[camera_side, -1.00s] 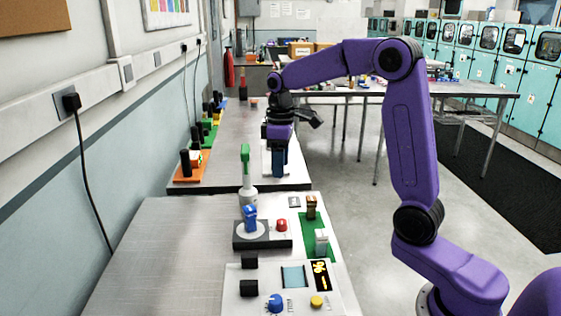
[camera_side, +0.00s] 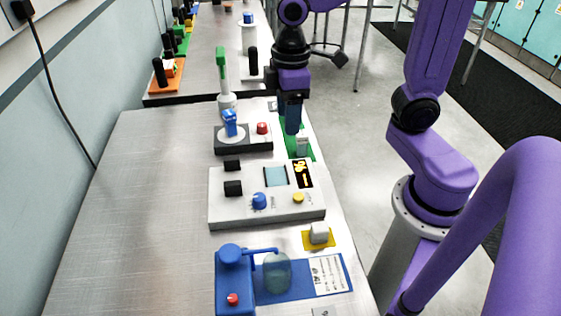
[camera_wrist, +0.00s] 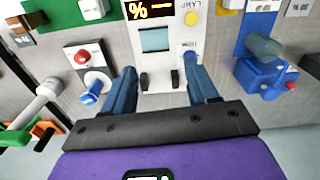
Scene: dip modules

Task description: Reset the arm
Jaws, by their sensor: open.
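My gripper (camera_side: 292,126) has two blue fingers pointing down over the right edge of the near bench, in front of part of the green board (camera_side: 308,152). In the wrist view, the fingers of my gripper (camera_wrist: 162,72) are apart, with nothing held between them. The grey panel (camera_side: 230,208) with a small screen, a yellow button and a blue knob shows between and beyond the fingers there. The gap between the fingertips and the things below cannot be judged exactly.
Left of my gripper stands a dark box (camera_side: 259,146) with a blue joystick (camera_side: 230,122) and a red button (camera_side: 262,128). A green-topped upright tool (camera_side: 222,65) stands behind it. A blue dispenser module (camera_side: 234,268) lies nearer. The bench's left side is clear.

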